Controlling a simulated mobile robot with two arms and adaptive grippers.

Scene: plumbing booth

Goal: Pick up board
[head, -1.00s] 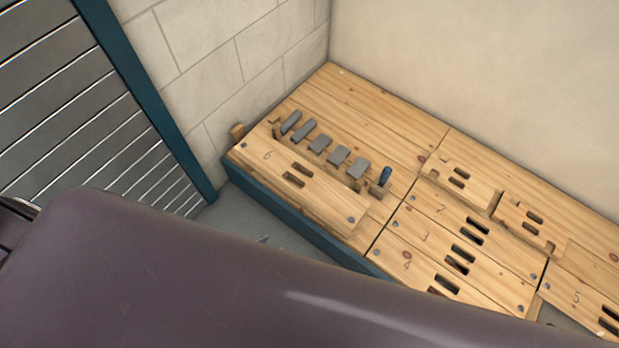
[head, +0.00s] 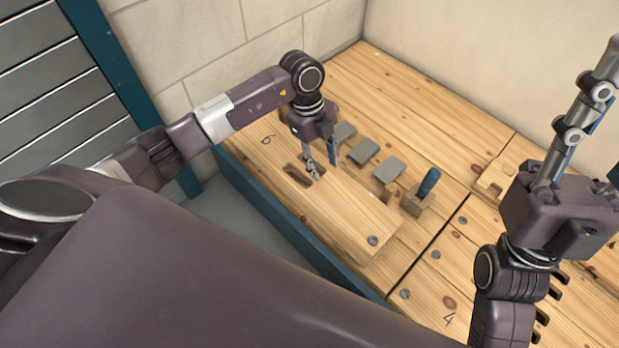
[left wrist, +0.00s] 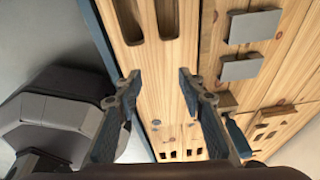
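A wooden board marked 6 (head: 340,207), with two slots near its middle, lies at the near left edge of the wooden platform. My left gripper (head: 314,170) points down over the board, close to the slots. I cannot tell whether its tips touch the wood. In the left wrist view the board (left wrist: 155,68) lies below the fingers, and the left gripper (left wrist: 160,83) is open and empty, with its fingers well apart. My right gripper (head: 590,130) is at the right, raised above the platform. Its fingers point up and are partly cut off by the frame edge.
Several grey blocks (head: 363,151) stand in a row behind the board. A blue-handled tool (head: 429,183) stands in a wooden block to their right. Other boards, one marked 4 (head: 470,290), lie at the right. A shuttered wall (head: 60,110) and block wall (head: 210,50) border the left.

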